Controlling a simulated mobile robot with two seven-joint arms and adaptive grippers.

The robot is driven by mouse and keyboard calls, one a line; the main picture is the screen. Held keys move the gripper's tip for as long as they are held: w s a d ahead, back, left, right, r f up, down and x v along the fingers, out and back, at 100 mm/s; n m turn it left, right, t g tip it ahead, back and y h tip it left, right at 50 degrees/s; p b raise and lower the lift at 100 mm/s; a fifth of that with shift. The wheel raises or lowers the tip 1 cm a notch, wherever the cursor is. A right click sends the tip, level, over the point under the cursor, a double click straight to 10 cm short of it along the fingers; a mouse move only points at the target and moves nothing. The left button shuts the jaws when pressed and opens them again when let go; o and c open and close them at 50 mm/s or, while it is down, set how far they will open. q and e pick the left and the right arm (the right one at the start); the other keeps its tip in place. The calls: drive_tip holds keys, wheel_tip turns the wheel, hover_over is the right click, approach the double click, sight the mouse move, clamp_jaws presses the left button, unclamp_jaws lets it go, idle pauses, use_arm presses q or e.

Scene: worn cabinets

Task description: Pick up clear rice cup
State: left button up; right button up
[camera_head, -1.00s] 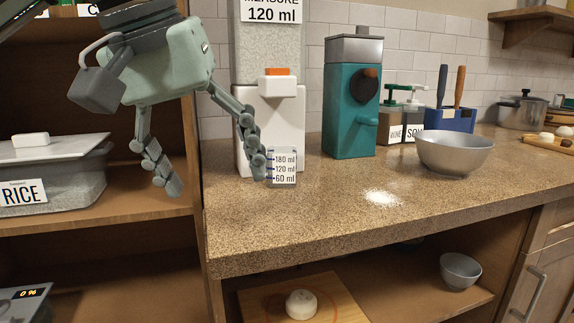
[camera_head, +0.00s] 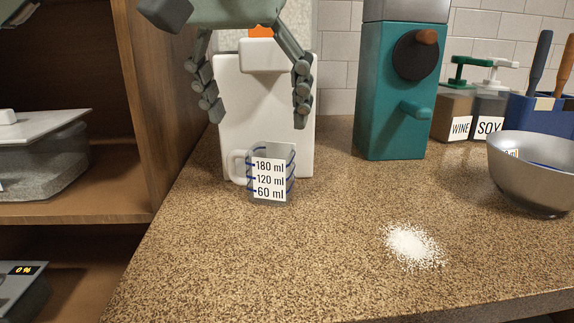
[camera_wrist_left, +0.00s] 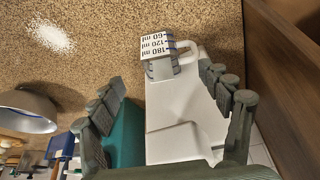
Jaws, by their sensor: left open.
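The clear rice cup (camera_head: 290,176), with 180, 120 and 60 ml marks, stands upright on the counter against the front of the white dispenser (camera_head: 228,115). Its handle is on the left. My left gripper (camera_head: 253,118) is open and empty, above and behind the cup in the head view, its fingers spread on both sides of the dispenser front. In the left wrist view, the cup (camera_wrist_left: 160,68) lies beyond the open fingers (camera_wrist_left: 165,90), apart from them.
A teal machine (camera_head: 385,100) stands right of the dispenser. A metal bowl (camera_head: 540,180) is at the right, near wine and soy bottles (camera_head: 472,105). White grains (camera_head: 412,245) are spilled on the counter (camera_head: 240,265). A wooden cabinet wall (camera_head: 170,90) rises at the left.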

sight(264, 155)
use_arm(q)
drive_tip(key=x, duration=0.7)
drive_tip(key=shift+s+f, duration=0.15)
drive_tip(key=shift+f, duration=0.3)
drive_tip(key=c, duration=1.3)
use_arm(e)
drive_tip(key=shift+d+f, duration=0.1)
drive_tip(key=shift+f, duration=0.1)
use_arm(q)
drive_tip(key=shift+r, duration=0.2)
